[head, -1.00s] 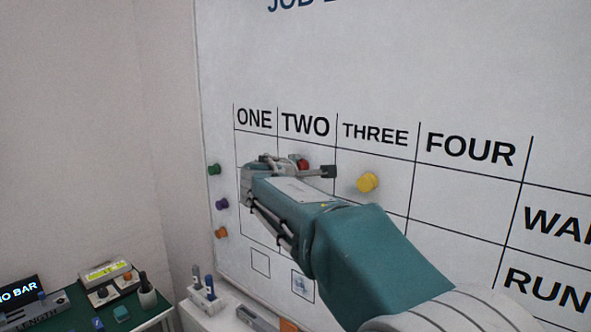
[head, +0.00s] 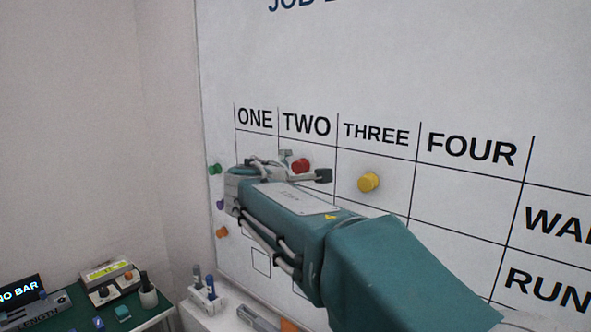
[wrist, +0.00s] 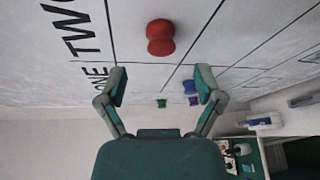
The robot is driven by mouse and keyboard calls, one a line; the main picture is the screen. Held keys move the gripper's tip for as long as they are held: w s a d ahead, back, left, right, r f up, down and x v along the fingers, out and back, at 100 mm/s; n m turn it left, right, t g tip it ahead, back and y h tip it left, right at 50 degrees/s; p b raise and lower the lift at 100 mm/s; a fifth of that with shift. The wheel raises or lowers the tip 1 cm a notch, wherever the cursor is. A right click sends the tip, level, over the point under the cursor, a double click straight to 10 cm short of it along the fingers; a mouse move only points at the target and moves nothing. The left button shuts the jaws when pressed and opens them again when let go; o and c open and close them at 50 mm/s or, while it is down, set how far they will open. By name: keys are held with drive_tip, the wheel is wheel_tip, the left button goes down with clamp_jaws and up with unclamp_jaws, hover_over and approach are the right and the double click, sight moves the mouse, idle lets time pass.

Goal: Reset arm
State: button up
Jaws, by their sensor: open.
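My gripper (wrist: 162,88) is open and empty in the wrist view, its two fingers spread apart. A red magnet (wrist: 160,38) is on the whiteboard beyond the fingertips, apart from them. In the head view the red magnet (head: 300,166) shows under TWO, just past my gripper (head: 305,166). My arm reaches up from the lower right in front of the whiteboard (head: 400,60) and covers part of its grid.
A yellow magnet (head: 369,182) is under THREE. Green (head: 214,169), purple (head: 221,204) and orange (head: 222,232) magnets line the board's left edge. A pen holder (head: 207,298) stands below. A green bench (head: 125,318) with small items is at lower left.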

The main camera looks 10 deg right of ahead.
drive_tip(key=f+v, duration=0.1)
drive_tip(key=v, duration=0.6)
drive_tip(key=s+d+f+m+g+y, duration=0.1)
drive_tip(key=s+d+f+m+g, duration=0.3)
drive_tip(key=s+d+f, duration=0.3)
drive_tip(key=s+a+f+m+g+y, duration=0.1)
drive_tip(key=s+f+m+g+y, duration=0.1)
drive_tip(key=s+f+m, duration=0.3)
drive_tip(key=s+a+f+m+g+y, duration=0.2)
drive_tip(key=s+f+m+y, duration=0.3)
drive_tip(key=s+f, duration=0.6)
drive_tip(key=s, duration=0.5)
drive_tip(key=shift+f, duration=0.25)
